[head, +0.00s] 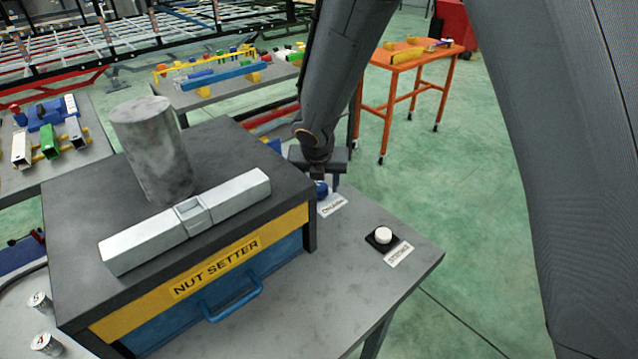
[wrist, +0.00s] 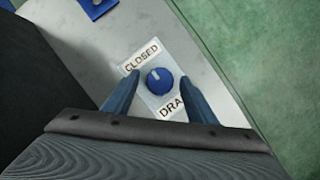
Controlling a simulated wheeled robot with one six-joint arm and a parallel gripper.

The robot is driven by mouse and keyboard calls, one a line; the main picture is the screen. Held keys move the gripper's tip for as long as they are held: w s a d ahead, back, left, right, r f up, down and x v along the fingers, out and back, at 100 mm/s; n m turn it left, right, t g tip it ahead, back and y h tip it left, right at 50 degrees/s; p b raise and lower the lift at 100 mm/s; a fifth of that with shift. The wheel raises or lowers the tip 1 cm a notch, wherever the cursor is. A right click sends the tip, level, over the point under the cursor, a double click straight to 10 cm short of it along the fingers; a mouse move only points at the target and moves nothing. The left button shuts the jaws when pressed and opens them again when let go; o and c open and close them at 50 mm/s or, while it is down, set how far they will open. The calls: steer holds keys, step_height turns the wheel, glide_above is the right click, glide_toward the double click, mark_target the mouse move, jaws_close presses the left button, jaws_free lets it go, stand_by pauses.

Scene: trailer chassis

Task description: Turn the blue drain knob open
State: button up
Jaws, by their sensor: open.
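The blue drain knob (wrist: 159,81) is round, with a pale pointer mark on its top. It sits on a light label plate (wrist: 172,100) that reads "CLOSED" above it and "DRA…" below, the rest cut off from view. The pointer mark is on the side toward the "CLOSED" word. My gripper (wrist: 160,92) is open, its two blue-grey fingers apart, one on each side of the knob in the wrist view. I cannot tell whether they touch it or how far above it they are. In the head view the knob (head: 321,188) is partly hidden behind my gripper (head: 322,183).
The nut setter box (head: 255,215) stands left of my gripper, with a grey cylinder (head: 150,150) and a silver bar (head: 150,238) on top. A white button (head: 383,236) is at the right on the grey table (head: 300,285). An orange table (head: 420,62) stands behind.

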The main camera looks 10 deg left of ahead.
steer(key=c, duration=1.1)
steer(key=shift+o, duration=0.2)
